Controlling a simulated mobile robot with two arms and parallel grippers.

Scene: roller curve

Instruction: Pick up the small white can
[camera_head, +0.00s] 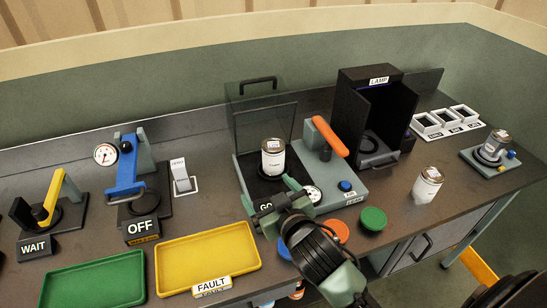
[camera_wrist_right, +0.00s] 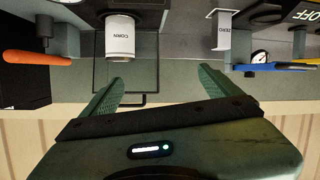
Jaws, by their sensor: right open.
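A white can (camera_head: 273,160) with a metal lid stands upright in the station with a raised clear lid. The same station's can (camera_wrist_right: 120,38) shows in the right wrist view, upside down, with a label that reads CORN. My right gripper (camera_head: 269,194) is open and empty, just in front of the CORN can. Its fingers (camera_wrist_right: 160,92) are apart and not touching the can. My left gripper is not in view.
An orange handle (camera_head: 330,136) rises right of the CORN can. The raised clear lid (camera_head: 265,115) stands behind it. A black lamp box (camera_head: 376,105) is farther right. A yellow tray (camera_head: 207,259) and a green tray (camera_head: 95,284) lie at front left. Bench around the right can is clear.

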